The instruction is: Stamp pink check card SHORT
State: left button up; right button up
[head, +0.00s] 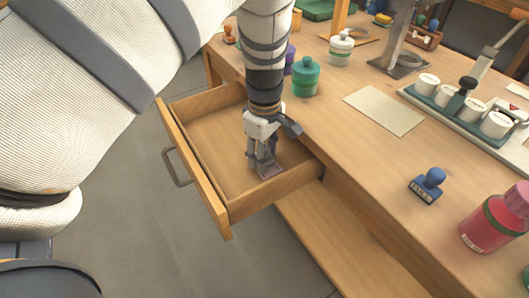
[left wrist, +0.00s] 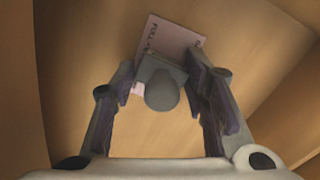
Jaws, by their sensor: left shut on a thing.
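My left gripper (head: 262,162) reaches down into the open drawer and is shut on a grey, round-knobbed thing that looks like a stamp (left wrist: 162,88). The pink card (left wrist: 172,38) shows just beyond the stamp in the left wrist view, with dark printed letters along its edge. The stamp hides part of the card. I cannot tell whether stamp and card touch. My right gripper is not in view.
The drawer (head: 226,208) stands pulled out, its walls close around my gripper. On the bench are a blue stamp (head: 427,185), a red bottle (head: 487,222), a blank pale sheet (head: 384,110), a green jar (head: 305,78) and a rack of white-capped jars (head: 460,104). An orange stamp (head: 229,34) stands at the back.

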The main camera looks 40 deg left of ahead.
pick_arm(q)
jog(key=shift+f, duration=0.1)
jog(key=shift+r+p, duration=1.4)
jog(key=shift+r, duration=2.2)
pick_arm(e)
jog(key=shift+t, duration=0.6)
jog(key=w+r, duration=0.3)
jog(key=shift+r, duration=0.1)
pick_arm(q)
jog(key=shift+f, duration=0.1)
